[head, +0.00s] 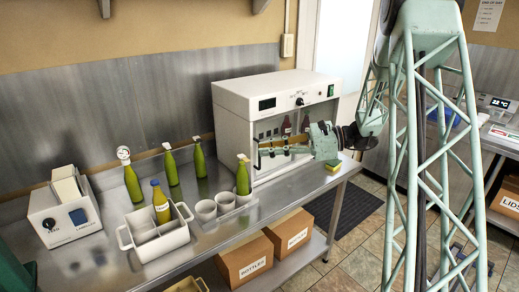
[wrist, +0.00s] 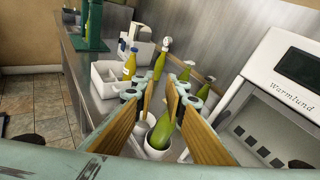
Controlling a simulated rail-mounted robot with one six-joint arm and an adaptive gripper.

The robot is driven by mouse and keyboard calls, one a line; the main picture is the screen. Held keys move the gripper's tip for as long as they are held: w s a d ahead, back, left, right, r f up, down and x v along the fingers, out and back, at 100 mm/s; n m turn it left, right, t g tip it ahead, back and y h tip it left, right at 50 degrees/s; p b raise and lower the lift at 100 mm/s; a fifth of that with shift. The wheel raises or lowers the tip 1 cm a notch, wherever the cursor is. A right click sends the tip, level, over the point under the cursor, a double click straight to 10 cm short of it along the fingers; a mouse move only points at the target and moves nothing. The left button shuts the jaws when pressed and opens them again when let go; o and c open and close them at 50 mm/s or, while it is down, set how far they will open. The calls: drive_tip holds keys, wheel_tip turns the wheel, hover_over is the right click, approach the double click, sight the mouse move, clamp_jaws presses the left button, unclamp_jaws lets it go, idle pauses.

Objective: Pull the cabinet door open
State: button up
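The white cabinet (head: 275,90) stands on the steel bench against the wall, with a dark display and a knob above its front. The cabinet (wrist: 285,80) is on the right there, beside the fingers. My gripper hides part of the door; I cannot tell whether it touches it or whether the door is ajar.
A green bottle (head: 243,179) and white cups (head: 206,209) stand close in front of the cabinet. More green bottles (head: 133,184), a white caddy (head: 160,242) with a yellow bottle, and a labeler (head: 65,214) are further left. A sponge (head: 333,165) lies near the bench's right end.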

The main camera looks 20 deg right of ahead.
drive_tip(key=w+d+f+m+t, duration=0.2)
drive_tip(key=d+f, duration=0.2)
drive_tip(key=d, duration=0.2)
drive_tip(key=w+d+f+m+t, duration=0.3)
drive_tip(key=d+f, duration=0.1)
drive_tip(key=d, duration=0.3)
drive_tip(key=shift+w+d, duration=0.2)
drive_tip(key=shift+w+a, duration=0.1)
drive_tip(key=shift+x, duration=6.7)
drive_tip(key=shift+w+f, duration=0.1)
drive_tip(key=shift+c, duration=0.9)
clamp_jaws()
drive_tip(key=shift+w, duration=0.1)
